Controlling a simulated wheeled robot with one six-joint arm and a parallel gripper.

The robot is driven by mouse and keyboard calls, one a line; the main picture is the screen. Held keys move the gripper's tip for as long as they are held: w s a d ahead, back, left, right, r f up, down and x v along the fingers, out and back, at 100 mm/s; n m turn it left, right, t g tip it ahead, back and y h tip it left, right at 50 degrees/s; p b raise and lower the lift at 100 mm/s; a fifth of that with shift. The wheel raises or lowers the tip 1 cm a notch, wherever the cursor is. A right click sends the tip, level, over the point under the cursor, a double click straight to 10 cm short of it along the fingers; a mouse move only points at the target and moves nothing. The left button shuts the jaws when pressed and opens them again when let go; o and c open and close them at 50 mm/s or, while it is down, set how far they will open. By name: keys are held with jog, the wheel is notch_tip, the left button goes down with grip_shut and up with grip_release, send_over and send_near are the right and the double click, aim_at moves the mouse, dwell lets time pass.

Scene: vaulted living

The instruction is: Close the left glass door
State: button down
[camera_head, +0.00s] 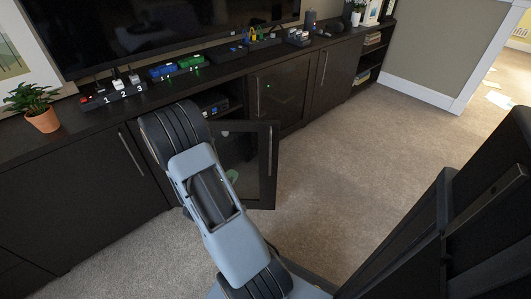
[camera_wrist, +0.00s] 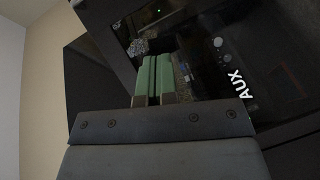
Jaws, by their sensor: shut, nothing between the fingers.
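The left glass door (camera_head: 265,165) of the dark media cabinet stands open in the head view, swung out from the front into the room. It has a dark frame and a glass pane, and my arm covers its left part. The other glass door (camera_head: 282,92), to its right, is shut. In the wrist view, my gripper (camera_wrist: 154,62) has its two green fingers together, with nothing between them. Its tips are in front of dark, reflective surfaces near a white AUX label (camera_wrist: 232,83). In the head view the arm mostly hides the gripper; contact with the door cannot be told.
The cabinet top (camera_head: 130,107) carries a potted plant (camera_head: 40,108), a numbered switch box (camera_head: 112,92) and blue and green blocks (camera_head: 178,68) below a television (camera_head: 160,30). Carpet (camera_head: 340,170) to the right of the open door is clear.

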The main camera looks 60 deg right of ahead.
jog(key=s+d+g+h, duration=0.1)
jog(key=s+g+h, duration=0.1)
jog(key=s+g, duration=0.15)
jog(key=b, duration=0.4)
send_near(270, 151)
jog(key=shift+n+t, duration=0.25)
jog(key=shift+n, duration=0.05)
jog(key=d, duration=0.5)
jog(key=shift+s+d, duration=0.3)
jog(key=shift+s, duration=0.1)
jog(key=shift+d, duration=0.9)
jog(key=shift+d, duration=0.1)
